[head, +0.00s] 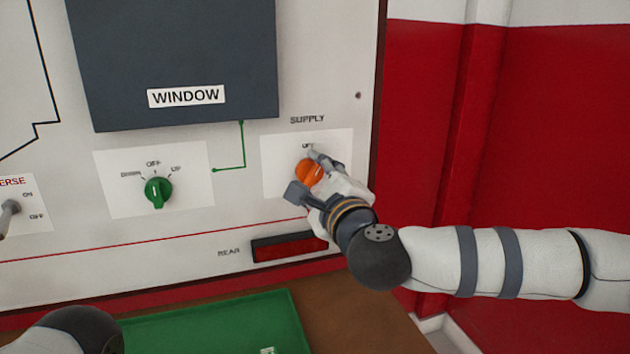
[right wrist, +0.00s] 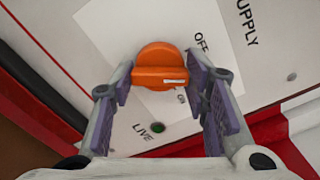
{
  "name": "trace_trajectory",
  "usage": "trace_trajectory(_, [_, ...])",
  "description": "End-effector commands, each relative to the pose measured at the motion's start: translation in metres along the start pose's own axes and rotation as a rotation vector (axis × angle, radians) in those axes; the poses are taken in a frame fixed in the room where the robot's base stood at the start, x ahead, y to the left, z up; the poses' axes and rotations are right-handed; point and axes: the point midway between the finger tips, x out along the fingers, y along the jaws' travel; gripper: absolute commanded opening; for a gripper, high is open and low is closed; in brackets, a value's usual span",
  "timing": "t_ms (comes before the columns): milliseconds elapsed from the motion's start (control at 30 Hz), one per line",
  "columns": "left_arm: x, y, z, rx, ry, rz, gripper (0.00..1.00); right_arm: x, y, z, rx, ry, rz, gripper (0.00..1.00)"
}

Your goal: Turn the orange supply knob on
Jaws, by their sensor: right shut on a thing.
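The orange supply knob (head: 308,172) sits on a white plate under the word SUPPLY on the upright panel. In the right wrist view the knob (right wrist: 160,62) carries a white mark that lies between the OFF and ON lettering, closer to ON. My right gripper (head: 309,174) is at the knob with one finger on each side of it. Its purple-grey finger pads (right wrist: 160,75) flank the knob in the wrist view. The gripper hides part of the plate in the head view. My left gripper is not in view; only part of my left arm shows at the lower left.
A green knob (head: 158,191) and a toggle switch (head: 10,208) are left on the panel. A dark red REAR lamp (head: 290,247) is just below my right gripper. A dark green LIVE light (right wrist: 158,127) is near the knob. A green tray (head: 215,325) lies below.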

Motion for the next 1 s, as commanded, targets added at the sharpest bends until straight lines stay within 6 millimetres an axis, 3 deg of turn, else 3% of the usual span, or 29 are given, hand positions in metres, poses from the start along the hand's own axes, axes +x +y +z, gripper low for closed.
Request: trace_trajectory(1000, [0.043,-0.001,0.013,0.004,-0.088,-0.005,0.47,0.0,0.001,-0.001,0.893,0.0,-0.001,0.14])
